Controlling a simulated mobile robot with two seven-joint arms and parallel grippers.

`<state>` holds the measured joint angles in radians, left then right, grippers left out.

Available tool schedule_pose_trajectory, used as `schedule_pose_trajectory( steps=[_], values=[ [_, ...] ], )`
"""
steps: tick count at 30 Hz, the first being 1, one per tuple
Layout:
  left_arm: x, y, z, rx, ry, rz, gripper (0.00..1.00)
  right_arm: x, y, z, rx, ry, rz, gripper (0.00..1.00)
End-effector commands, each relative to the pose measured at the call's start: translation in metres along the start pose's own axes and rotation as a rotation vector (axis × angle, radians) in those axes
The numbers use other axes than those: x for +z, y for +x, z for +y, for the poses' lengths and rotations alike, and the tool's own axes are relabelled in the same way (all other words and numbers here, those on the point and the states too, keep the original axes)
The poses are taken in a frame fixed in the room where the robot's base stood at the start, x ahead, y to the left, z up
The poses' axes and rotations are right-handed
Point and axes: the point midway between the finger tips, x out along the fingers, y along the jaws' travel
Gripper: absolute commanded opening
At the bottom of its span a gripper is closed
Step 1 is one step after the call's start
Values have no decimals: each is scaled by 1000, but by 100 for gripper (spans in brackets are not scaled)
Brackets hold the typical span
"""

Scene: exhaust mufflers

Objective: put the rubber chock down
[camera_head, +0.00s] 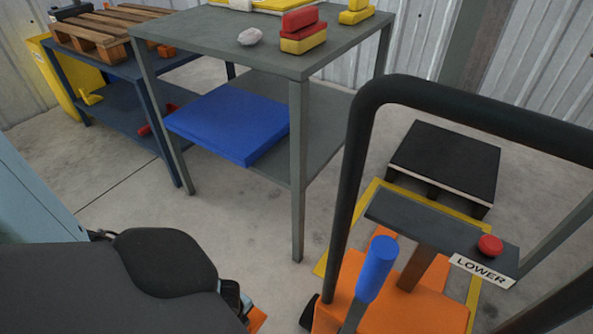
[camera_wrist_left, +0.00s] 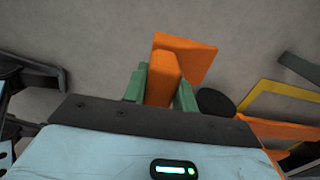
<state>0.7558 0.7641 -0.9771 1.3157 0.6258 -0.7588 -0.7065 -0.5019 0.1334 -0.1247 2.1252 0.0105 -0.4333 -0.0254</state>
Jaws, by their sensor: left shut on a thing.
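The orange rubber chock (camera_wrist_left: 190,55) is between the green fingers of my left gripper (camera_wrist_left: 161,88) in the left wrist view. The fingers are shut on its narrow raised part, and a wider flat orange part shows beyond them. Grey concrete floor lies behind it; I cannot tell whether the chock touches the floor. In the head view my dark left arm hides most of this gripper, and only a small orange bit of the chock (camera_head: 257,319) shows at the bottom edge. My right gripper is in neither view.
An orange lift cart (camera_head: 390,300) with a black handle frame, blue lever and red button stands close at right, beside yellow floor lines. A grey table (camera_head: 270,55) with a blue slab (camera_head: 228,122) on its lower shelf stands ahead. Bare floor (camera_head: 225,225) lies between.

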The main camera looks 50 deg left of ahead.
Motion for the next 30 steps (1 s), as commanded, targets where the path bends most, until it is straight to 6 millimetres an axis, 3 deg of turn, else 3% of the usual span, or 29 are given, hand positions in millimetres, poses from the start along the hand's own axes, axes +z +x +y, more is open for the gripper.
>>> schedule_pose_trajectory(
  steps=[1,6,18,23,30],
  values=[
    [1,26,10,13,1,-1,0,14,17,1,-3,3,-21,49],
    [3,54,17,8,-1,0,0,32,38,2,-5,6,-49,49],
    [0,64,18,1,-1,2,0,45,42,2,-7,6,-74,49],
    [-24,67,12,1,0,6,0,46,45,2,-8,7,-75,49],
    [-77,73,-4,1,1,6,0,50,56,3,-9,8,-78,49]
  ],
)
